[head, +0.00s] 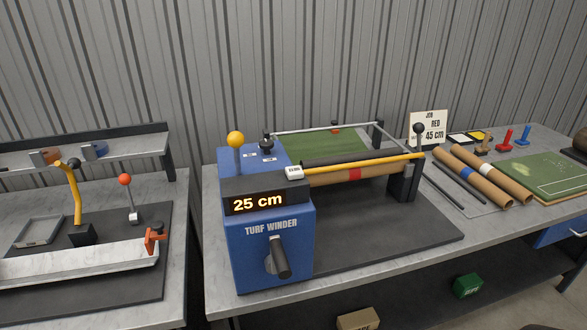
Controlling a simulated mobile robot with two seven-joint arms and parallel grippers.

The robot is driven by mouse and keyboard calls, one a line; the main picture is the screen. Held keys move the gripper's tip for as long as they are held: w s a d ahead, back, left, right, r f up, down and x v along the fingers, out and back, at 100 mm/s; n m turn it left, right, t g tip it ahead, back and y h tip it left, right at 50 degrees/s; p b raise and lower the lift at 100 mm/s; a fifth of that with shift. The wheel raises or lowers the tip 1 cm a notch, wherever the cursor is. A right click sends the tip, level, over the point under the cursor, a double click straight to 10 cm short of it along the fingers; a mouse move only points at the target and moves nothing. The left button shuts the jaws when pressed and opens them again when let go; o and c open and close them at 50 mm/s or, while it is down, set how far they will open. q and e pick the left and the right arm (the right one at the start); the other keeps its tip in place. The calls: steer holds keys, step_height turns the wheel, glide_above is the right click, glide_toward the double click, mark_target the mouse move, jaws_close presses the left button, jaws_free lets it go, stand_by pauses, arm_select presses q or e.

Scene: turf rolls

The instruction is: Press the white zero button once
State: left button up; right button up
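The white zero button (294,172) sits on the top right corner of the black display housing of the blue turf winder (270,250). Its small dark label is too small to read surely. The display (258,203) reads "25 cm" in orange digits. Neither of my grippers is in the head view, and nothing touches the button.
A job card (428,128) reads "RED 45 cm". Cardboard tubes (475,178) lie at right. A red-knobbed lever (125,181) stands on the left bench. The mat front (370,255) is clear.

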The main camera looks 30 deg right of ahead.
jaws_close()
stand_by(1.2)
